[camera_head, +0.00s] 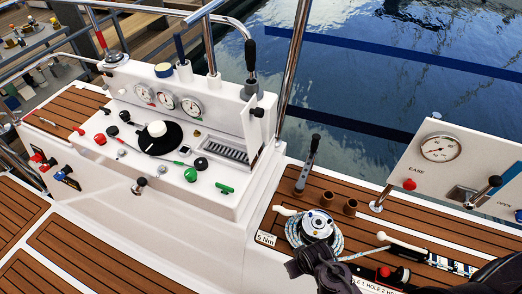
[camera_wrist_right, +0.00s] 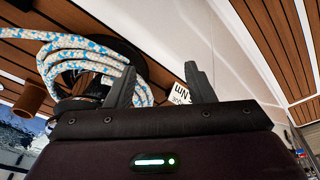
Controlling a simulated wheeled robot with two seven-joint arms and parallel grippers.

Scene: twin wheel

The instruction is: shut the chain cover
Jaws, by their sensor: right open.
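The chain cover (camera_head: 252,118) looks like a small white flap with a black knob (camera_head: 258,111). It stands raised at the right side of a recess (camera_head: 226,149) with grey ribbed contents in the white console. My right gripper (camera_head: 306,254) is low in the head view, in front of the rope winch, well below and to the right of the cover. In the right wrist view my right gripper (camera_wrist_right: 163,86) has its two fingers apart with nothing between them. The cover is not seen there. My left gripper is not in view.
A winch with blue-white rope (camera_head: 318,224) sits on the teak deck, beside brown cups (camera_head: 338,204) and a lever (camera_head: 308,165). Gauges, knobs and a black dial (camera_head: 158,137) crowd the console. A steel post (camera_head: 296,70) rises behind the cover. A gauge panel (camera_head: 450,160) stands right.

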